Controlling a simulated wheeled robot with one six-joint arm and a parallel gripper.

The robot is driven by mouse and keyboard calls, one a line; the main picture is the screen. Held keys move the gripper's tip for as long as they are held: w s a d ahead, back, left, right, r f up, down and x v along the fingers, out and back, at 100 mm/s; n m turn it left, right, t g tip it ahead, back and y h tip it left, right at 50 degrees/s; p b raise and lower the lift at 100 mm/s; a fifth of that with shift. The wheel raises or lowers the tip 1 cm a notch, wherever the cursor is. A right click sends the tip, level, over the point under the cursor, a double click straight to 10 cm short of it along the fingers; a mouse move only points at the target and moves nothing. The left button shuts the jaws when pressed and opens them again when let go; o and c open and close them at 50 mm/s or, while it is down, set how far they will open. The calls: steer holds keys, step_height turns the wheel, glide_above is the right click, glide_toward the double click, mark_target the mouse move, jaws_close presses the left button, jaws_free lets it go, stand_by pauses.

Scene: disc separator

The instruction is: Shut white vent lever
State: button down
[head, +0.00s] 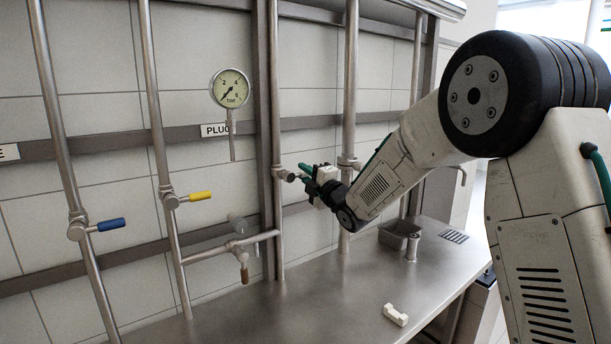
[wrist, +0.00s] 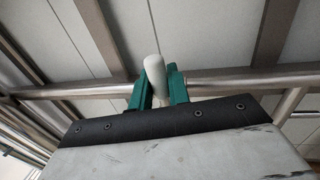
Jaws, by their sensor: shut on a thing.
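The white vent lever (wrist: 155,75) shows in the wrist view as a pale rounded handle between my two green fingers. My gripper (wrist: 159,90) is shut on it, with a finger on each side. The pipe (wrist: 250,80) runs across the picture behind the fingers. In the head view my gripper (head: 308,174) is at a valve (head: 285,175) on the upright pipe right of the gauge. There the fingers hide most of the lever, so its exact angle is hard to tell.
A blue lever (head: 111,225) and a yellow lever (head: 200,196) stick out sideways from pipes at left. A brown lever (head: 245,275) hangs from a low cross pipe. A pressure gauge (head: 230,89) is above. A white block (head: 395,315) lies on the steel bench (head: 300,310).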

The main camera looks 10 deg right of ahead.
steer(key=shift+a+r, duration=0.1)
steer(key=shift+r, duration=0.05)
steer(key=c, duration=1.4)
jaws_free()
steer(key=shift+a, duration=0.1)
steer(key=shift+d, duration=0.2)
steer(key=shift+s+d, duration=0.1)
steer(key=shift+s, duration=0.15)
steer(key=v, duration=0.7)
steer(key=shift+f, duration=0.2)
